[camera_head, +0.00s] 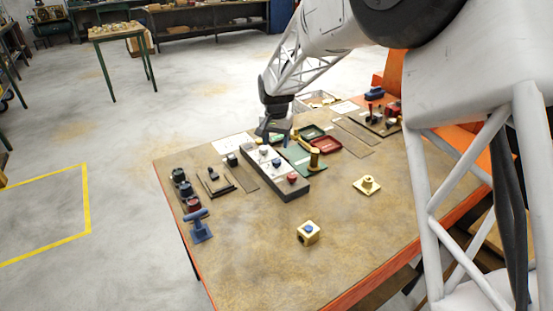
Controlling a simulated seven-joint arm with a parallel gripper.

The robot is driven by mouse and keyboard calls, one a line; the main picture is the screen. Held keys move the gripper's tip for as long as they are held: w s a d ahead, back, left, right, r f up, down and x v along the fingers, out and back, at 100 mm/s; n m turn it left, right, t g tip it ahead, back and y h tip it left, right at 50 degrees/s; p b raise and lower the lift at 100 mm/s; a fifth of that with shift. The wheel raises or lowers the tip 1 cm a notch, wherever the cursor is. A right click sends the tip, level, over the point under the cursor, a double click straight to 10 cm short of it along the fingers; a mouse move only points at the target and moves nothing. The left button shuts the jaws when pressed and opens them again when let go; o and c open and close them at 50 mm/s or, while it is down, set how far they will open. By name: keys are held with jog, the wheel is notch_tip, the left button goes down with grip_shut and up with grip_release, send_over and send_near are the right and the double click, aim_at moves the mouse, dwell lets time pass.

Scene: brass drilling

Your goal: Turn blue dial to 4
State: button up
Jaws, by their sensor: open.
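A long grey box (262,176) with a pale top lies on the workbench and carries several small knobs in a row. A blue dial (276,162) is near its middle, and a red knob (291,177) is at its near end. The dial's markings are too small to read.
A brass block with a blue top (308,232) and a brass flanged piece (367,185) stand on the workbench (250,250). A blue clamp-like tool (200,226) is at the left edge. A brass post (314,158) and red tray (327,146) are right of the box. The front is mostly clear.

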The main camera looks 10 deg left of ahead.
aim_at(277, 160)
jog(key=n, duration=0.3)
jog(key=shift+w+n, duration=0.1)
jog(key=shift+n, duration=0.2)
jog(key=shift+f, duration=3.85)
jog(key=c, duration=0.9)
jog(key=shift+c, duration=0.2)
jog(key=shift+n, duration=0.6)
